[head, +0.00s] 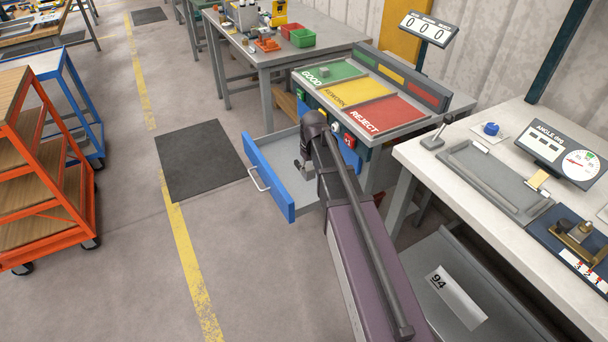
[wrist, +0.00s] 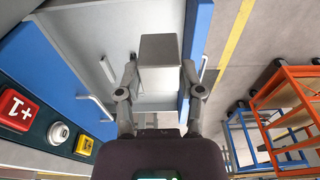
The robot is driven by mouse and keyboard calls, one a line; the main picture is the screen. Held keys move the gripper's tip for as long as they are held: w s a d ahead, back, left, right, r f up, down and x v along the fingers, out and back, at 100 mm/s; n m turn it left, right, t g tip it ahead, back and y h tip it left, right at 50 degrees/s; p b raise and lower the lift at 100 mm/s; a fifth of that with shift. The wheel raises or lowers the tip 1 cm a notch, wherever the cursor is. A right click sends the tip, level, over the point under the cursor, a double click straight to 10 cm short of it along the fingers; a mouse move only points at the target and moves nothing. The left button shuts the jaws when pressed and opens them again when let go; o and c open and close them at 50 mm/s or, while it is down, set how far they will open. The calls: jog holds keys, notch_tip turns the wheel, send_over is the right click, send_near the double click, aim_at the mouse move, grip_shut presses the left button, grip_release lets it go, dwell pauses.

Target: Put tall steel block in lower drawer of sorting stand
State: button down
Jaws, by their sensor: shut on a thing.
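The tall steel block (wrist: 160,50) is a plain grey block held between the two fingertips of my gripper (wrist: 160,75) in the wrist view. In the head view my gripper (head: 303,168) is over the open drawer; the block is hard to make out there. The sorting stand (head: 350,90) has green, yellow and red top fields. Its open drawer (head: 269,178) has a blue front with a pale handle and a light grey inside. The drawer inside (wrist: 80,35) lies behind the block in the wrist view. I cannot tell whether the block touches the drawer floor.
A red +1 button (wrist: 15,107) and other buttons are on the stand's face. A workbench (head: 480,150) with gauges stands at the right. An orange cart (head: 45,165) and a blue cart (head: 70,90) stand at the left. The floor before the drawer is clear, with a dark mat (head: 198,160).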

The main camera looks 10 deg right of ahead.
jog(key=s+f+b, duration=0.2)
jog(key=f+b, duration=0.4)
jog(key=f, duration=0.1)
jog(key=s+f+b, duration=0.3)
jog(key=f+b, duration=0.3)
jog(key=f, duration=0.1)
jog(key=shift+s+a+b, duration=0.2)
jog(key=shift+s+b, duration=0.1)
jog(key=shift+b, duration=0.05)
jog(key=shift+r, duration=0.1)
jog(key=b, duration=0.1)
send_over(306, 191)
jog(key=shift+s+f, duration=0.35)
jog(key=shift+f, duration=0.45)
jog(key=shift+f+b, duration=1.75)
jog(key=shift+b, duration=0.25)
jog(key=shift+f, duration=0.15)
jog(key=shift+c, duration=1.1)
grip_release()
